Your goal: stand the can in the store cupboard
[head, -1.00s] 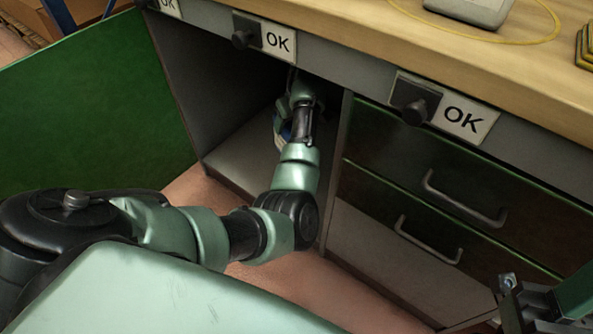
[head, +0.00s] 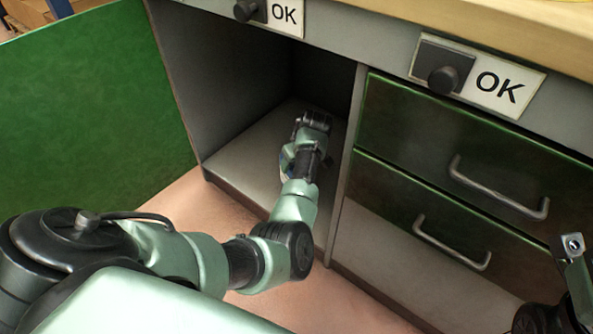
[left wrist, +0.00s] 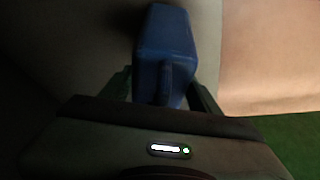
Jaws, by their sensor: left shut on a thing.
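The store cupboard (head: 238,165) is the open grey compartment under the worktop, with its green door (head: 90,110) swung wide to the left. My left arm reaches into it. In the left wrist view the can (left wrist: 165,35) is blue and boxy with a handle, and my left gripper (left wrist: 165,88) is shut on it, one finger on each side. In the head view my own wrist hides most of the can; I cannot tell whether its base touches the cupboard floor. My right gripper (head: 572,248) is partly in view at the lower right, away from the cupboard.
A grey partition (head: 345,165) bounds the cupboard on the right, close to my left arm. Beyond it are green drawers (head: 455,165) with metal handles. Black knobs with OK labels (head: 500,88) line the worktop's front. The cupboard floor to the left of my arm is clear.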

